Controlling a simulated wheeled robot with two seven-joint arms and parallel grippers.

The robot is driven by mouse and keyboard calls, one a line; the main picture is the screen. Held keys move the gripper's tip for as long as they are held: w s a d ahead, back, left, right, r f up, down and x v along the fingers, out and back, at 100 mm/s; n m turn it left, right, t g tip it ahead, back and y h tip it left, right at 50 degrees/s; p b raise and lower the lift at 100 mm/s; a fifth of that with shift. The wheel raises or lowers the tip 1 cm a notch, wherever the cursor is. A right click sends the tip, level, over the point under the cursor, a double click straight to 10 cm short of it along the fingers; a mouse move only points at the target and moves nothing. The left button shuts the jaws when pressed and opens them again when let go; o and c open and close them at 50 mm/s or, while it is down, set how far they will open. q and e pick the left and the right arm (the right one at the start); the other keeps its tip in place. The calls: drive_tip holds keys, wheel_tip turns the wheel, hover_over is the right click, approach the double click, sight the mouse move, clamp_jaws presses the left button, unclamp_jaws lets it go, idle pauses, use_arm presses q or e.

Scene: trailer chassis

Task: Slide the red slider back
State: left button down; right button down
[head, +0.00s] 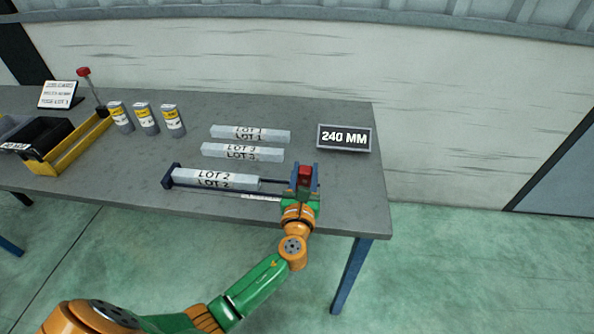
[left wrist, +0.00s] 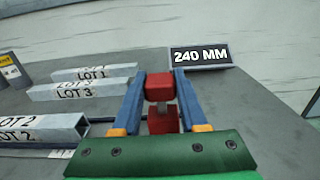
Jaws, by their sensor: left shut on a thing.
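The red slider (head: 305,175) is at the right end of a dark rail fixture (head: 268,196) on the table. My left gripper (head: 304,172) is shut on the red slider. In the left wrist view the red slider (left wrist: 160,88) sits between the two blue fingers of my left gripper (left wrist: 160,92). The grey LOT 2 bar (head: 214,179) lies in the fixture, left of the slider, with a gap between them. A sign (head: 344,138) behind reads 240 MM. My right gripper is not in view.
Two grey bars, LOT 1 (head: 250,133) and LOT 3 (head: 242,151), lie behind the fixture. Several yellow-labelled cans (head: 146,118), a yellow-and-black bin (head: 62,148) and a small sign (head: 60,94) stand at the left. The table's right front corner is clear.

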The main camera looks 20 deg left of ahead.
sight(307, 177)
use_arm(q)
drive_tip(key=c, duration=0.8)
unclamp_jaws()
drive_tip(key=o, duration=0.4)
drive_tip(key=shift+d, duration=0.15)
drive_tip(key=shift+c, duration=0.2)
drive_tip(key=shift+w+d, duration=0.1)
drive_tip(key=shift+w, duration=0.05)
drive_tip(key=v, duration=0.7)
